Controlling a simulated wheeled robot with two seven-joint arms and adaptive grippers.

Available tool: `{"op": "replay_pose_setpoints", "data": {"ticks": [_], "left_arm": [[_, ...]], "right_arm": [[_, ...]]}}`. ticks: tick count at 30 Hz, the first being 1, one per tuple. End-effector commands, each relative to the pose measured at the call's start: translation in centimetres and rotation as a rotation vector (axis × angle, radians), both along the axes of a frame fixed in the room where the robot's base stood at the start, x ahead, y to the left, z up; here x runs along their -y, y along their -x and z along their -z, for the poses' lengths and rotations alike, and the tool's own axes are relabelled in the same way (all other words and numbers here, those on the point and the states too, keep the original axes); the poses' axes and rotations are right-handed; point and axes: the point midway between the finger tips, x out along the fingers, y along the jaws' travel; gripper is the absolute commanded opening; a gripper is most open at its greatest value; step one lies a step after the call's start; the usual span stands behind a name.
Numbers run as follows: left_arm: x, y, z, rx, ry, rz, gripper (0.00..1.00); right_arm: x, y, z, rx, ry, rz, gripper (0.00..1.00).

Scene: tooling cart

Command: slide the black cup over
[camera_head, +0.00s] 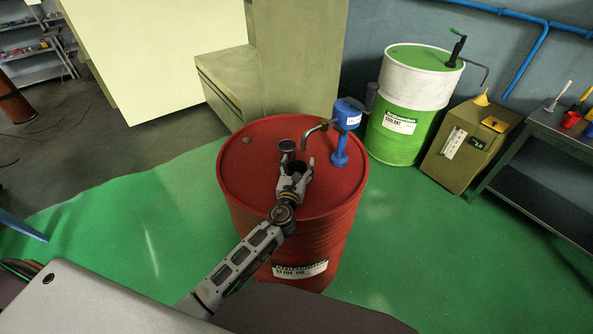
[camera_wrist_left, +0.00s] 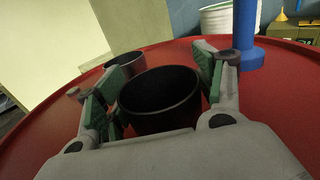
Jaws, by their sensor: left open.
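A black cup (camera_wrist_left: 160,98) stands upright on the red drum (camera_head: 243,185), between the open fingers of my left gripper (camera_head: 297,166). In the head view the gripper partly hides this cup (camera_head: 296,168). In the left wrist view there seems to be a gap between the cup and the right finger; contact on the left side is unclear. A second dark cup (camera_head: 287,147) stands just beyond, and it also shows in the left wrist view (camera_wrist_left: 125,64) behind the left finger. My right gripper is out of view.
A blue hand pump (camera_head: 341,145) with a grey spout stands on the drum, right of the cups. A green and white drum (camera_head: 408,105), a brown box (camera_head: 468,145) and a dark bench (camera_head: 545,150) stand at the right. The drum's left top is mostly clear.

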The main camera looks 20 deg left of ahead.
Motion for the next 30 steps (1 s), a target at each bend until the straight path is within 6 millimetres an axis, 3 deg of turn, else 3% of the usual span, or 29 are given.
{"op": "replay_pose_setpoints", "data": {"ticks": [6, 17, 26, 30], "left_arm": [[-0.1, -1.1, 0.0, 0.000, 0.001, 0.001, 0.69], [-0.1, -1.3, 0.0, 0.000, 0.001, 0.000, 0.69], [-0.1, -1.3, 0.0, 0.000, 0.001, 0.000, 0.33], [-0.1, -1.3, 0.0, 0.000, 0.001, 0.000, 0.30]], "right_arm": [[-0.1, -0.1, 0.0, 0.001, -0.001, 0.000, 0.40], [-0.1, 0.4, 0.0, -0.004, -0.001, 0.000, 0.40], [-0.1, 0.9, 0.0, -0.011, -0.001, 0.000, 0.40], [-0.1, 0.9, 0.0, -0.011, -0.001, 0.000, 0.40]]}}
